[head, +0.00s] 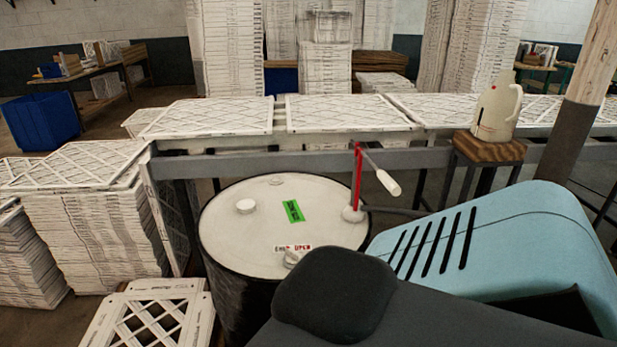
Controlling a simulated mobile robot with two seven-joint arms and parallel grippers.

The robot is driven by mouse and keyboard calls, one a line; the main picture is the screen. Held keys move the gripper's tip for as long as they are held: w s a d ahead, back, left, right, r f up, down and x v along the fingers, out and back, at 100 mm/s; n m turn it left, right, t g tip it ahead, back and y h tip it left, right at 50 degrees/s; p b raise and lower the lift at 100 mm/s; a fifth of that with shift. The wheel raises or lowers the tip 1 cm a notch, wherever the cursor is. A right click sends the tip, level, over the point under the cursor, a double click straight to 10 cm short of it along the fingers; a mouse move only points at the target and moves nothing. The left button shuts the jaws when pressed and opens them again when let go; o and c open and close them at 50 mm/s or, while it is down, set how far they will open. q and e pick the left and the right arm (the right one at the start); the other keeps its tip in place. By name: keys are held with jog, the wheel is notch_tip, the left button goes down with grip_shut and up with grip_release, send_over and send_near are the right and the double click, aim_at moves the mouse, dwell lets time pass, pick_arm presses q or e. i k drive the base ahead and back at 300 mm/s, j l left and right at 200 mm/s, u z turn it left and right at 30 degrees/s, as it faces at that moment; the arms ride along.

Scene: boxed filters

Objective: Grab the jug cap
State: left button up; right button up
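A cream-white jug (497,110) with a handle stands upright on a small wooden-topped stand (488,150) at the right, beside a post. Its neck is small in view, and I cannot tell whether a cap sits on it. A small round white cap (245,206) sits on the left part of the white drum lid (235,240). I cannot tell whether it is the jug's cap or a drum bung. Neither of my grippers is in view.
A light-blue slotted casing (500,245) fills the right foreground. A rail (300,162) and flat filters (345,113) lie behind. Filter stacks (95,235) stand left.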

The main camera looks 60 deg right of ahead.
aim_at(244, 207)
jog(key=z, duration=1.5)
